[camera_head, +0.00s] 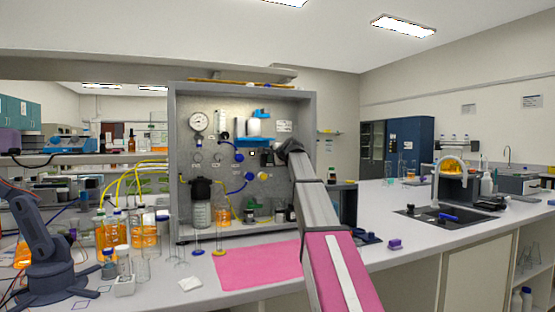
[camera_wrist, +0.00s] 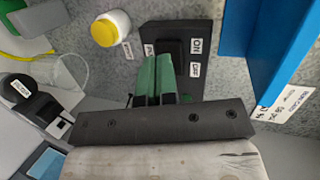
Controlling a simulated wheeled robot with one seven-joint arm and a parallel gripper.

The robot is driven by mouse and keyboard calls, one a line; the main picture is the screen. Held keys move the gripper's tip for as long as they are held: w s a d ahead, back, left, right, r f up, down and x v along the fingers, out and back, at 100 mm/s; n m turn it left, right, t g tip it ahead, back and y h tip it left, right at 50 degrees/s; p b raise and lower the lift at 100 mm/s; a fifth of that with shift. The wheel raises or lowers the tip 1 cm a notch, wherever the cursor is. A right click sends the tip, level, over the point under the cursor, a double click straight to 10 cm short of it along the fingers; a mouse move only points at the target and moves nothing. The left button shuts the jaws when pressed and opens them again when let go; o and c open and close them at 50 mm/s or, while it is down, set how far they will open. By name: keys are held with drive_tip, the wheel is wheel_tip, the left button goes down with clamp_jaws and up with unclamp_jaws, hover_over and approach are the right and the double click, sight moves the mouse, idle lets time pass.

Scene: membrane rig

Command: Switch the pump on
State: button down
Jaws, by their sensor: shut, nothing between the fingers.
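The pump switch is a black box (camera_wrist: 186,38) on the grey panel in the wrist view, with a white ON label and an OFF label on its right side. My gripper (camera_wrist: 156,78) has its two green fingers shut together, with nothing between them. Its tips are at the near side of the switch and hide part of it; I cannot tell whether they touch it. The rocker's position is not clear. In the head view my gripper (camera_head: 281,151) is at the right part of the rig panel (camera_head: 300,110), and the switch is hidden there.
A yellow-and-white knob (camera_wrist: 110,29) is left of the switch in the wrist view, and a blue part (camera_wrist: 268,40) stands out close on the right. In the head view a gauge (camera_head: 198,122) and a dark filter housing (camera_head: 201,203) are on the panel. A pink mat (camera_head: 258,266) lies in front.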

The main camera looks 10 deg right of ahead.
drive_tip(key=shift+w+a, duration=0.35)
drive_tip(key=shift+w, duration=0.55)
drive_tip(key=shift+w+a+m+h, duration=0.2)
drive_tip(key=shift+w+m+h, duration=0.1)
drive_tip(key=shift+m+h, duration=0.15)
drive_tip(key=shift+d, duration=0.15)
drive_tip(key=shift+s+d, duration=0.1)
drive_tip(key=shift+d, duration=0.55)
drive_tip(key=shift+s, duration=0.1)
